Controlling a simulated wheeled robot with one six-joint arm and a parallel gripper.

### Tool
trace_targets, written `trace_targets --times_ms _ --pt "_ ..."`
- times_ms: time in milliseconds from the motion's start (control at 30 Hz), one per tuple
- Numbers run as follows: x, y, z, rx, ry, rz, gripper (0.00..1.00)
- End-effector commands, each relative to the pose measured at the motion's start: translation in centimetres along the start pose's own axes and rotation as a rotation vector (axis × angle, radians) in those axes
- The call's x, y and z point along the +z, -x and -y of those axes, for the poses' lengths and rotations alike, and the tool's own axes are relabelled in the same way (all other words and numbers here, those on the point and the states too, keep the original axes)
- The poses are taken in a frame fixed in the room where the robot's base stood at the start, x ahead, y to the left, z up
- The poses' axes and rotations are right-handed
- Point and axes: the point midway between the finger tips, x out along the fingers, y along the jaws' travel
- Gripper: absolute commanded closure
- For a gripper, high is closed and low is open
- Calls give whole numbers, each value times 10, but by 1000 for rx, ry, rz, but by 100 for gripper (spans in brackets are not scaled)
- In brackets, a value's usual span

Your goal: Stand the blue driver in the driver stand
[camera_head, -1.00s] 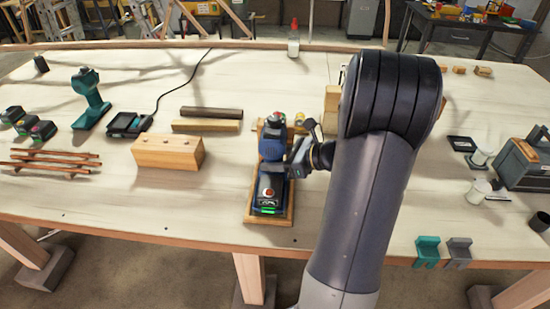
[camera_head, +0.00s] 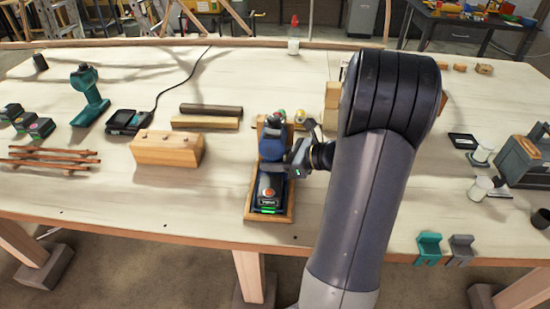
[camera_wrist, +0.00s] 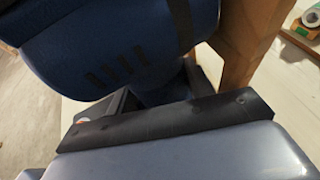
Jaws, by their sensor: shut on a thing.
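The blue driver (camera_head: 271,148) stands upright in the wooden driver stand (camera_head: 289,208) at the middle of the bench, near the front edge. Its dark battery base with a green light sits low at the stand's front. My gripper (camera_head: 297,157) reaches in from the right and is shut on the driver. In the wrist view the driver's blue body (camera_wrist: 115,55) fills the upper left, and a wooden part of the stand (camera_wrist: 245,40) shows beside it. The fingertips are mostly hidden behind the driver and my wrist. I cannot tell whether the base is fully seated.
A drilled wood block (camera_head: 167,150) lies to the left, with a teal drill (camera_head: 90,96) and a charger (camera_head: 128,121) beyond. A grey toolbox (camera_head: 525,160) stands at right. The front bench left of the stand is clear.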

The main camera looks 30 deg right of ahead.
Motion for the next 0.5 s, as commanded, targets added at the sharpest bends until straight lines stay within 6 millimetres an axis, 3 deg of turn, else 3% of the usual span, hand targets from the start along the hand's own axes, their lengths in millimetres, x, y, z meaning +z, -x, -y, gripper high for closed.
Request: trace_targets --times_ms 200,233,500 --pt "1 0 0 -1 1 4 92" --pt "1 0 0 -1 1 4 49" --pt "0 0 0 0 0 1 27"
